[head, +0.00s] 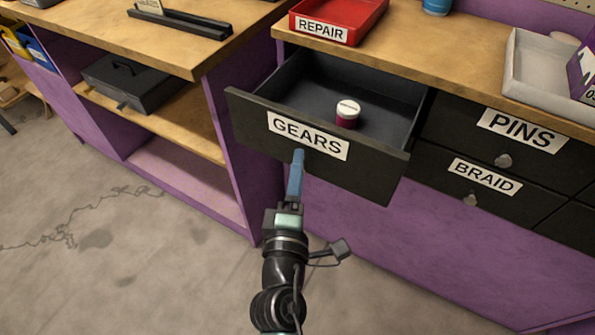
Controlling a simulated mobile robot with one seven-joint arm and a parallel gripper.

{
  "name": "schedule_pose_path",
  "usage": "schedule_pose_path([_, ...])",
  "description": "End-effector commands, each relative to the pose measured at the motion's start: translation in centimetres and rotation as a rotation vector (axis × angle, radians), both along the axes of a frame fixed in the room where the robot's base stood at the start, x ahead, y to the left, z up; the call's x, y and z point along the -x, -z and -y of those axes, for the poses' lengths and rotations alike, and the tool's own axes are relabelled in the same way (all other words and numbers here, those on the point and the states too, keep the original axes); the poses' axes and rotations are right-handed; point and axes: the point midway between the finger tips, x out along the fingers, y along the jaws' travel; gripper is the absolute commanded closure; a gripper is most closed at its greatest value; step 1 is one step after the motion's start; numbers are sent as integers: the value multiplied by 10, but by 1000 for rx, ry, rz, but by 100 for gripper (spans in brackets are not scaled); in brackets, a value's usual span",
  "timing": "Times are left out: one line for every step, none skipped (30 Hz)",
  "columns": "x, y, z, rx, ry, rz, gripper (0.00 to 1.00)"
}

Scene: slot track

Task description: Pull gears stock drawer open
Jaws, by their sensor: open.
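The black drawer with the white GEARS label (372,178) stands pulled out from the purple bench. Its inside is visible, and a small dark red jar with a white lid (347,114) stands upright in it. My gripper (298,158) is in front of the drawer, its blue fingers reaching up to just below the label. The drawer's knob is hidden behind the fingertips. The gripper is open; I cannot tell whether the fingers touch the drawer front.
To the right are the closed PINS drawer (465,134) and BRAID drawer (445,192) with round knobs. A red REPAIR tray (352,15) and a pale tray (522,75) sit on the bench top. A black toolbox (140,82) is on the left shelf. The floor in front is clear.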

Motion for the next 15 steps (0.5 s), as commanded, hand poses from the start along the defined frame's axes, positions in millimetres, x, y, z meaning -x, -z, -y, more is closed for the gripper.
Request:
schedule_pose_path([0,0,0,0,0,0,36])
schedule_pose_path([0,0,0,0,0,0,36])
schedule_pose_path([0,0,0,0,0,0,36])
schedule_pose_path([1,0,0,0,0,0,36])
schedule_pose_path([2,0,0,0,0,0,36])
schedule_pose_path([4,1,-1,0,0,-1,36])
schedule_pose_path([6,1,-1,1,0,-2,36])
schedule_pose_path([9,2,-1,1,0,-2,36])
schedule_pose_path([13,2,-2,1,0,-1,36])
schedule_pose_path([17,2,-2,1,0,-3,36])
schedule_pose_path([22,2,-3,1,0,-3,36])
schedule_pose_path([29,3,-4,-1,0,-4,36])
schedule_pose_path([34,3,-4,0,0,-3,36])
schedule_pose_path([40,4,-5,-1,0,-4,36])
schedule_pose_path([48,4,-6,-2,0,-4,36])
